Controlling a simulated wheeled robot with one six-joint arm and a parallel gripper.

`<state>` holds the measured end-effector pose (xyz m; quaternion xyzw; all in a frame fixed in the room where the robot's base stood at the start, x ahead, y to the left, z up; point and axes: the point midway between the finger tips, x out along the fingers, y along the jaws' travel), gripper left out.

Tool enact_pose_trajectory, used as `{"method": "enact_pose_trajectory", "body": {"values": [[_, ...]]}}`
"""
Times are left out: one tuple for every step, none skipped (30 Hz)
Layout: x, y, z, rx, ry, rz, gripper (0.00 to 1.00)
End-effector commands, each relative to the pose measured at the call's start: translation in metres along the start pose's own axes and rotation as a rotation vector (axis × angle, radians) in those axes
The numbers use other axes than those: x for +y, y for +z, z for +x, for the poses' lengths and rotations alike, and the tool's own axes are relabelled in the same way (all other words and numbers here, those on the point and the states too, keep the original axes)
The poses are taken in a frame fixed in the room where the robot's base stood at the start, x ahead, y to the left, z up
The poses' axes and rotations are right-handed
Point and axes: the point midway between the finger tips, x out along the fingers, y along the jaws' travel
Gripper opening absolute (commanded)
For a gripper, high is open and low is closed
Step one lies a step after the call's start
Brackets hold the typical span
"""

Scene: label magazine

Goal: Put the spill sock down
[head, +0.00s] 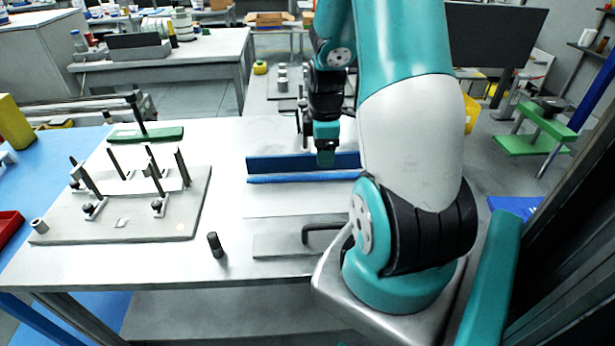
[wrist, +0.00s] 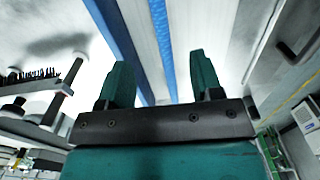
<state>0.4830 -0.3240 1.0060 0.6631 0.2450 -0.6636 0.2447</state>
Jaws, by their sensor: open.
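The spill sock looks to be the bright blue, rough-surfaced strip (head: 300,178) lying lengthwise on the pale table, in front of a darker blue upright bar (head: 265,164). In the wrist view the sock (wrist: 162,35) runs down the picture between the two finger directions, with the darker bar (wrist: 118,38) to its left. My gripper (head: 326,157) is at the bar and sock near their right part in the head view. In the wrist view its green fingers (wrist: 160,78) stand wide apart with nothing gripped between them. Whether a finger touches the sock I cannot tell.
A grey plate with several upright posts (head: 190,222) stands at the left of the table (head: 225,145). A small black cylinder (head: 215,245) stands near the front edge. A flat plate with a dark handle (head: 280,245) lies in front. Pale surface before the sock is clear.

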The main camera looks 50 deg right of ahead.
Motion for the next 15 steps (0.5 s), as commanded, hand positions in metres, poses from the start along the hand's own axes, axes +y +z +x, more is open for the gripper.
{"method": "enact_pose_trajectory", "body": {"values": [[-0.001, 0.000, 0.008, 0.000, -0.005, 0.000, 0.60], [-0.001, 0.000, 0.012, 0.000, -0.004, 0.000, 0.60], [0.000, 0.000, 0.015, 0.000, -0.003, 0.000, 0.60], [0.000, 0.000, 0.018, 0.000, -0.002, 0.000, 0.60], [0.000, 0.000, 0.019, 0.000, -0.001, 0.000, 0.60], [0.000, 0.000, 0.021, 0.000, -0.001, 0.000, 0.60], [0.000, 0.000, 0.022, 0.000, -0.001, 0.000, 0.60], [-0.001, 0.000, 0.024, 0.000, -0.001, 0.000, 0.60], [-0.001, 0.000, 0.028, 0.000, -0.003, 0.000, 0.60], [-0.002, 0.000, 0.031, 0.000, -0.004, 0.000, 0.60], [-0.003, 0.001, 0.036, 0.000, -0.005, 0.000, 0.60], [-0.003, 0.001, 0.041, 0.000, -0.006, 0.001, 0.60], [-0.004, 0.001, 0.046, 0.000, -0.007, 0.001, 0.60], [-0.004, 0.002, 0.050, 0.000, -0.006, 0.001, 0.60], [-0.004, 0.002, 0.057, 0.000, -0.005, 0.001, 0.60]]}}
